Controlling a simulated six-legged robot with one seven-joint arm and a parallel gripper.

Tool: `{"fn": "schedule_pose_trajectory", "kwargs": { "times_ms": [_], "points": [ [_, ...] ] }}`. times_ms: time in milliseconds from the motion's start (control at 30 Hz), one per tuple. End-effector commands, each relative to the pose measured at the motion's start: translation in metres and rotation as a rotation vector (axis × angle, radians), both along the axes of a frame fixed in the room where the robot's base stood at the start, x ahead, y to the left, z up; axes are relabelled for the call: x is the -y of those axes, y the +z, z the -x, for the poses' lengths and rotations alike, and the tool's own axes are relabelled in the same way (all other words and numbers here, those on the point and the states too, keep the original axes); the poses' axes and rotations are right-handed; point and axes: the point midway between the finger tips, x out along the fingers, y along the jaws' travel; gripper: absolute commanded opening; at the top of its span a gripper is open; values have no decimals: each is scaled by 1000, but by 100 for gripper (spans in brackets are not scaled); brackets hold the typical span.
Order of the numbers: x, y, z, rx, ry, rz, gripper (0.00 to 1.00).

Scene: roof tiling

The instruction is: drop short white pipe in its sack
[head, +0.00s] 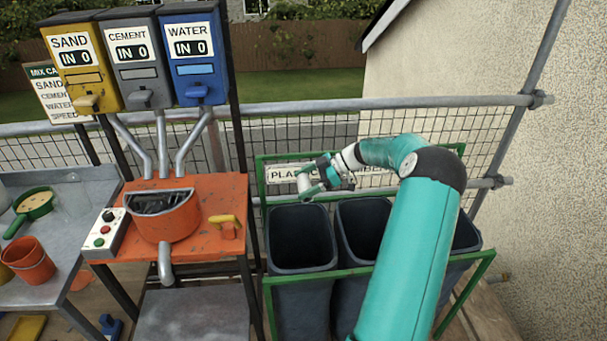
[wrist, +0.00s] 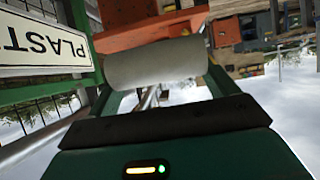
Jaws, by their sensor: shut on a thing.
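My gripper (head: 311,184) is shut on the short white pipe (head: 304,184), holding it in the air over the left dark sack (head: 302,240), close in front of the white sign board. In the wrist view the white pipe (wrist: 155,62) lies crosswise between the fingers. The sign (wrist: 42,45) beside it there reads "PLAST", upside down. In the head view the sign (head: 283,174) above the left sack starts with "PLA"; my arm covers part of the lettering. The left sack's mouth is open and looks dark inside.
A middle sack (head: 361,222) and a right sack (head: 467,236) share the green frame (head: 267,290); my arm partly hides them. An orange mixer table (head: 222,190) with sand, cement and water dispensers stands left. A mesh railing runs behind; a rough wall stands right.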

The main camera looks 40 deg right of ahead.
Motion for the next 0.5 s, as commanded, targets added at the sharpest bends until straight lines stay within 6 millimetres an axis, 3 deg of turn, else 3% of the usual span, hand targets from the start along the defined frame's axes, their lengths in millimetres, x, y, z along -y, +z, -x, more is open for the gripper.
{"fn": "schedule_pose_trajectory", "kwargs": {
  "times_ms": [133,433,467,500],
  "points": [
    [-1,-13,-1,-1,0,-2,64],
    [-1,-15,-4,0,1,0,64],
    [-1,-15,-5,0,1,0,92],
    [-1,-15,-5,0,1,0,99]
  ]
}}
